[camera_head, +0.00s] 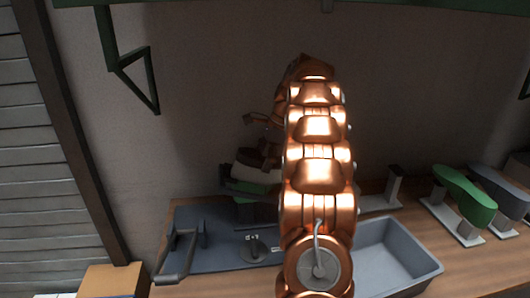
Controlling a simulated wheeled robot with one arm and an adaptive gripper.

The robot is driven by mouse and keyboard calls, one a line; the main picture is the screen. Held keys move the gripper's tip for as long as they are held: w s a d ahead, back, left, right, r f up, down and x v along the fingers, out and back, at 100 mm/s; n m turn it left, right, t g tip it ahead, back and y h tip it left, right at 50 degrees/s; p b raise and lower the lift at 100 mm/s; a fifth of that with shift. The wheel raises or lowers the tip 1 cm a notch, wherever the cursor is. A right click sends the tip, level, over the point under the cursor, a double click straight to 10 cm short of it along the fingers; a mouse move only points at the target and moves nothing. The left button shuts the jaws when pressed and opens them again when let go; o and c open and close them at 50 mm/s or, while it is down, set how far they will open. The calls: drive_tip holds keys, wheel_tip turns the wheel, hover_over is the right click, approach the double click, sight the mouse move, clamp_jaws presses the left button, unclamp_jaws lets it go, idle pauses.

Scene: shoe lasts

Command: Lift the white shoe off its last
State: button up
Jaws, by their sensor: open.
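My copper arm rises through the middle of the picture and blocks much of the view. My gripper (246,200) appears as a dark and green shape left of the arm, below a pale collar, over the back of the blue-grey mat. It is open; its fingertips are partly hidden and show poorly. I cannot make out the white shoe or its last; they may be behind my arm. A stand with a dark upright post (395,184) is just right of the arm; whether it belongs to the white shoe I cannot tell.
An empty grey bin (424,265) stands at front right. A green shoe form (466,198) and a grey one (499,188) stand at right. A brown box (114,281) is at lower left.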

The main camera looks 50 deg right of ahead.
sight(258, 170)
drive_tip(key=shift+p+x, duration=0.3)
drive_tip(key=shift+x, duration=1.6)
drive_tip(key=shift+c, duration=0.4)
drive_tip(key=shift+s, duration=0.1)
drive_tip(key=c, duration=1.2)
drive_tip(key=shift+f, duration=0.1)
drive_tip(key=shift+r+p, duration=3.6)
drive_tip(key=shift+r, duration=1.4)
drive_tip(key=shift+r+p, duration=1.55)
drive_tip(key=shift+r, duration=1.2)
drive_tip(key=shift+c, duration=0.5)
